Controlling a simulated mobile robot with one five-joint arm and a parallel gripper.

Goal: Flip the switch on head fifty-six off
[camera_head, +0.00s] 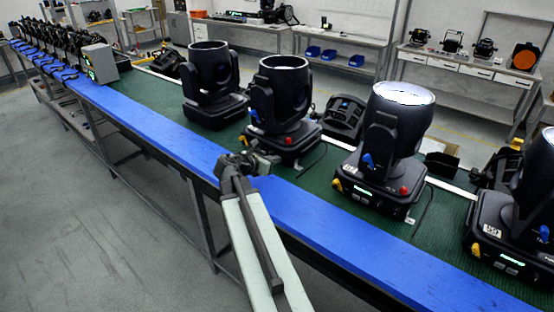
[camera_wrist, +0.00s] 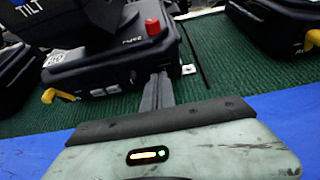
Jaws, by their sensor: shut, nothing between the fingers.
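Several black moving-head lights stand in a row on the green mat; I cannot read which is head fifty-six. The nearest light (camera_head: 280,100) to my gripper (camera_head: 248,160) also fills the top of the wrist view (camera_wrist: 110,58). Its base carries a red knob-like part (camera_wrist: 152,26), a yellow lever (camera_wrist: 48,96), a small red-lit display (camera_wrist: 66,96) and a pale label, too blurred to read. My gripper's closed fingers (camera_wrist: 160,80) are empty and point at the base's front right corner, below the red part. I cannot tell whether they touch it, nor the switch's position.
A lit light (camera_head: 390,140) with a green display stands to the right, with another light (camera_head: 515,215) beyond it. A dark unlit one (camera_head: 212,85) stands to the left. A blue strip (camera_head: 350,225) runs along the bench's front edge. The grey floor (camera_head: 90,210) is open.

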